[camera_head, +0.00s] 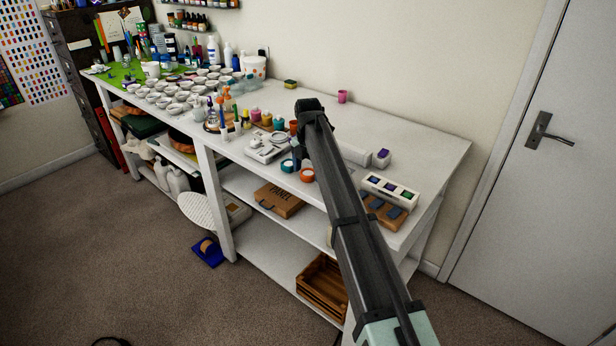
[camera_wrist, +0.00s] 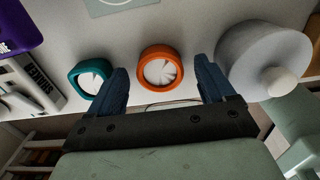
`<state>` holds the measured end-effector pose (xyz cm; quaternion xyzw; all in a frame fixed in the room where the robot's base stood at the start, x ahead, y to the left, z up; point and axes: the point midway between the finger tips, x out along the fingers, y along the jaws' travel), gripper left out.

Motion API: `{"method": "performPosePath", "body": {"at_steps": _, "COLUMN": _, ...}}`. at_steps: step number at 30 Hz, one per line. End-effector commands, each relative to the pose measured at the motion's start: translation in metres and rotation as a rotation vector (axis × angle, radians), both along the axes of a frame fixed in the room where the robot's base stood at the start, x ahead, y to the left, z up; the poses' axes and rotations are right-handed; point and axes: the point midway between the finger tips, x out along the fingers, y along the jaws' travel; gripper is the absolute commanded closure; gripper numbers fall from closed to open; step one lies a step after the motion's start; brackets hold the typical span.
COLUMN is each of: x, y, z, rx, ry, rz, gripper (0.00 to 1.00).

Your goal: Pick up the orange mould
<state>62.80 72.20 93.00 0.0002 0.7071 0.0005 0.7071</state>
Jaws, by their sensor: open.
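The orange mould (camera_wrist: 160,49) is a round ring with a pale inside, on the white table. It lies between and just beyond my gripper's fingers in the wrist view, with a gap on each side. In the head view, the orange mould (camera_head: 307,175) is near the table's front edge. My gripper (camera_wrist: 162,68) is open, with blue fingers and nothing held. In the head view, the arm's end and a dark blue finger (camera_head: 296,152) show close to the mould; the other finger cannot be made out.
A teal mould (camera_wrist: 74,78) lies left of the left finger; it also shows in the head view (camera_head: 287,166). A white round object with a knob (camera_wrist: 258,55) stands close to the right finger. A white scale-like device (camera_head: 266,148) lies left. The back right tabletop (camera_head: 430,145) is clear.

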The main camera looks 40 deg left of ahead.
Motion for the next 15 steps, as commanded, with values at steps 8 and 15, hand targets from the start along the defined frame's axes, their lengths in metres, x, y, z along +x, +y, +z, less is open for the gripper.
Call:
{"method": "performPosePath", "body": {"at_steps": 8, "x": 0.0001, "y": 0.0001, "z": -0.0012, "rx": 0.001, "ry": 0.000, "rz": 0.000, "gripper": 0.22}}
{"method": "performPosePath", "body": {"at_steps": 15, "x": 0.0001, "y": 0.0001, "z": -0.0010, "rx": 0.001, "ry": 0.000, "rz": 0.000, "gripper": 0.45}}
